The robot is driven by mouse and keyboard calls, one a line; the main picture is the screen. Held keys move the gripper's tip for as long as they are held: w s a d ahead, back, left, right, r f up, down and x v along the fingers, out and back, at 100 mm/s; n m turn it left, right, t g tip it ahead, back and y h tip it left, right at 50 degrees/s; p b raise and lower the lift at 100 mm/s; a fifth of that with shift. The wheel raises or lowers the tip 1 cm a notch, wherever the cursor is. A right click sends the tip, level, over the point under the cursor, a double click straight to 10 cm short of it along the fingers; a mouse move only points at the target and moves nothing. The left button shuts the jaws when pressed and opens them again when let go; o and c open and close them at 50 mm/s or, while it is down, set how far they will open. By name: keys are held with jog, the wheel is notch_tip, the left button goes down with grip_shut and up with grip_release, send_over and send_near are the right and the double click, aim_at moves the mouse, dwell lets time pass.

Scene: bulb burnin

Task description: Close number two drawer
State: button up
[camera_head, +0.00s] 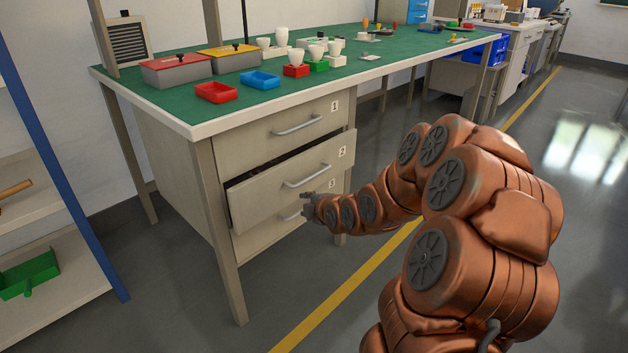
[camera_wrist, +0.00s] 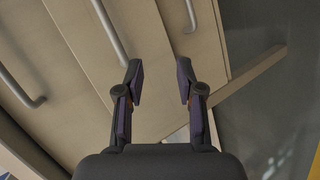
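The number two drawer (camera_head: 265,197) is the middle one in the bench's drawer unit, marked with a 2 label. It stands pulled out a little, with a dark gap along its top edge. Its grey bar handle (camera_head: 308,177) runs across its front. My gripper (camera_head: 305,204) is in front of the lower right part of this drawer front, near the handle. In the wrist view my gripper (camera_wrist: 161,82) has its two fingers apart with nothing between them. A bar handle (camera_wrist: 108,30) shows left of the fingers there. I cannot tell whether the fingertips touch the drawer.
Drawer one (camera_head: 285,130) above looks shut; drawer three (camera_head: 270,237) below is partly hidden. The green-topped bench (camera_head: 190,110) carries bins, boxes and white bulbs. A bench leg (camera_head: 220,240) stands left of the drawers. A blue-edged shelf (camera_head: 60,150) is at left. Floor in front is clear.

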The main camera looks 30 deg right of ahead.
aim_at(314, 176)
jog(key=w+d+r+n+t+h, duration=0.2)
jog(key=d+r+t, duration=0.1)
jog(key=d, duration=0.4)
jog(key=shift+b+x, duration=1.6)
jog(key=shift+x, duration=2.2)
jog(key=shift+a, duration=0.1)
grip_shut()
